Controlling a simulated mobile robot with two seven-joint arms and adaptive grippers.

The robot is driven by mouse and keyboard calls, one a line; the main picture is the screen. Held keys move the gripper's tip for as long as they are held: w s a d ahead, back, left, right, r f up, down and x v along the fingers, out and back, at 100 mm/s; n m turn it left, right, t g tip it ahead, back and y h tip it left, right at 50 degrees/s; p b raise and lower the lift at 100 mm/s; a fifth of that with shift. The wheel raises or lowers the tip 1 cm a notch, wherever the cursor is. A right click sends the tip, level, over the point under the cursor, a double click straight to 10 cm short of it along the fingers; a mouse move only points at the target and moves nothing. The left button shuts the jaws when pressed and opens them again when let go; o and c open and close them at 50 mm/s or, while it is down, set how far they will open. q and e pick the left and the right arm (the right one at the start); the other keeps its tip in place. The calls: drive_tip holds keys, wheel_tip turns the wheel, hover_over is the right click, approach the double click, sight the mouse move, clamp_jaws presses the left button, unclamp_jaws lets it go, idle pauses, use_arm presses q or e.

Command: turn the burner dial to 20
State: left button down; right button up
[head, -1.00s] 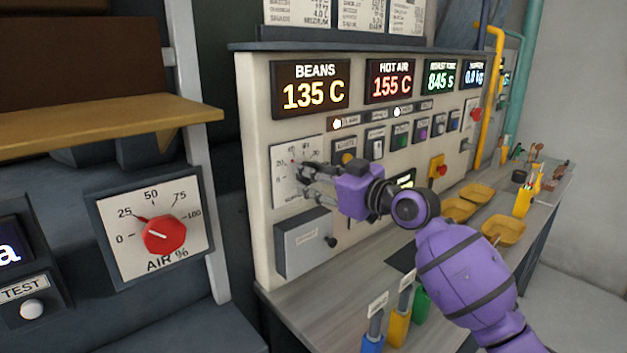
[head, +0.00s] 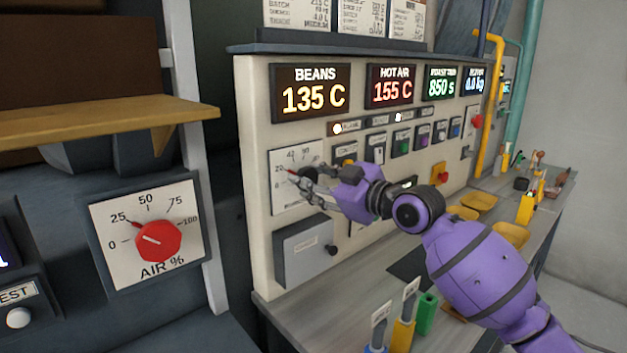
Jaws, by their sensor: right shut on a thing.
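The burner dial (head: 282,200) is a white scale plate at the left end of the control panel, with numbers such as 20 and 40 along its upper part. A short red pointer shows near 20, at the upper left; its exact reading is too small to tell. My right gripper (head: 303,180), on a purple arm, is at the dial, shut on its dark knob. The fingers hide much of the knob and the plate's right side. My left gripper is not in view.
The panel (head: 258,150) shows beans 135 C and hot air 155 C. A grey box (head: 300,252) juts out below the dial. A separate red air knob (head: 158,241) is at the left. Yellow trays (head: 480,201) and handled tools stand on the counter.

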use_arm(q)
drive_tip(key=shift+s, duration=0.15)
use_arm(e)
drive_tip(key=shift+d+r, duration=0.15)
drive_tip(key=shift+r, duration=0.1)
drive_tip(key=o, duration=0.8)
drive_tip(key=shift+c, duration=0.2)
drive_tip(key=o, duration=0.3)
drive_tip(key=shift+w+f, duration=0.1)
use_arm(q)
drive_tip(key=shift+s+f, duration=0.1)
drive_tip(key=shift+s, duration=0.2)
use_arm(e)
drive_tip(key=shift+s+d, duration=0.15)
drive_tip(key=shift+s, duration=0.15)
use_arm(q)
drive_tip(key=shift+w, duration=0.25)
use_arm(e)
drive_tip(key=v, duration=1.1)
drive_tip(key=shift+s+d, duration=0.15)
